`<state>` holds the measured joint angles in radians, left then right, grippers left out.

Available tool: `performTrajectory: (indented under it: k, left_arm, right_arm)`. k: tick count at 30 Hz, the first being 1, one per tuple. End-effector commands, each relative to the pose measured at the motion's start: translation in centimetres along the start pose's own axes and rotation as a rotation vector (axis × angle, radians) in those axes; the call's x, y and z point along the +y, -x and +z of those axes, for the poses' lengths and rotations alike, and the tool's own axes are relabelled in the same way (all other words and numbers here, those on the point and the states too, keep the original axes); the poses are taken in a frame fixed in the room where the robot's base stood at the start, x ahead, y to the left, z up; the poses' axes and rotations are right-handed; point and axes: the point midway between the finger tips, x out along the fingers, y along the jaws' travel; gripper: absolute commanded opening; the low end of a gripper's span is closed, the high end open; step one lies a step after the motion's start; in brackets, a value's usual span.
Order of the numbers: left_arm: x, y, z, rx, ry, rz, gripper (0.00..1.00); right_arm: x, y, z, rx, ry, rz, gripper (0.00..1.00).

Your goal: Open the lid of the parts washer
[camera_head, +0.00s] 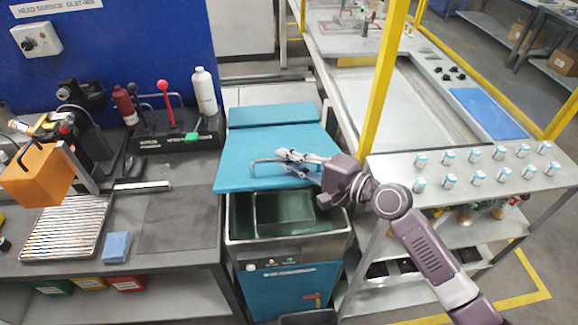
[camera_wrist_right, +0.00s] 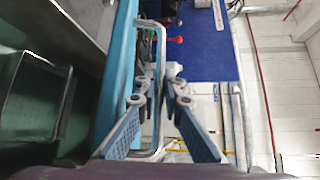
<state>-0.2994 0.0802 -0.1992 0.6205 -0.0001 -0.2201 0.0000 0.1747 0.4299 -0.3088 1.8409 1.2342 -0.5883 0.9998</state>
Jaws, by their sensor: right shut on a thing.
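The parts washer (camera_head: 290,245) stands in the middle of the head view, a metal tub with a green inside over a blue front. Its blue lid (camera_head: 262,145) is raised at the front, so the tub's inside shows below the lid's edge. My right gripper (camera_head: 284,157) is at the lid's front edge, shut on the bar handle (camera_head: 257,167). In the right wrist view the handle (camera_wrist_right: 160,45) runs between the gripper's fingers (camera_wrist_right: 164,84), beside the lid's blue edge (camera_wrist_right: 118,75). My left gripper is in neither view.
A workbench (camera_head: 180,218) with an orange box (camera_head: 36,176), a ribbed tray (camera_head: 66,226) and a white bottle (camera_head: 204,92) stands to the left. A metal rack (camera_head: 400,165) with several small cups and a yellow post (camera_head: 382,80) stand close on the right.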

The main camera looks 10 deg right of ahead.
Motion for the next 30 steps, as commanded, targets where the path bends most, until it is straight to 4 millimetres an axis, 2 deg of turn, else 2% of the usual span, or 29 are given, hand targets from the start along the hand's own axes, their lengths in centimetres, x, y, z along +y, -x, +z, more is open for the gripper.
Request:
performTrajectory:
  k: [1, 6, 10, 18, 30]
  left_arm:
    - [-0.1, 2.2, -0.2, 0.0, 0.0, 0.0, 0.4]
    - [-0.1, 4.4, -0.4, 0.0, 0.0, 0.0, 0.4]
    - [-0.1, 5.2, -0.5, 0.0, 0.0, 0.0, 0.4]
    - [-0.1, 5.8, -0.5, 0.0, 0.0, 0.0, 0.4]
    - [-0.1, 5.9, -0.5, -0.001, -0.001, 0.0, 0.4]
  right_arm:
    - [-2.8, -0.1, -0.1, 0.001, -0.012, 0.01, 0.0]
    - [-5.5, -1.0, -1.0, 0.001, -0.07, 0.065, 0.0]
    - [-7.0, -1.6, -1.6, 0.001, -0.103, 0.097, 0.0]
    - [-8.7, -2.4, -2.4, 0.001, -0.147, 0.139, 0.0]
    - [-9.1, -2.6, -2.6, 0.0, -0.158, 0.15, 0.0]
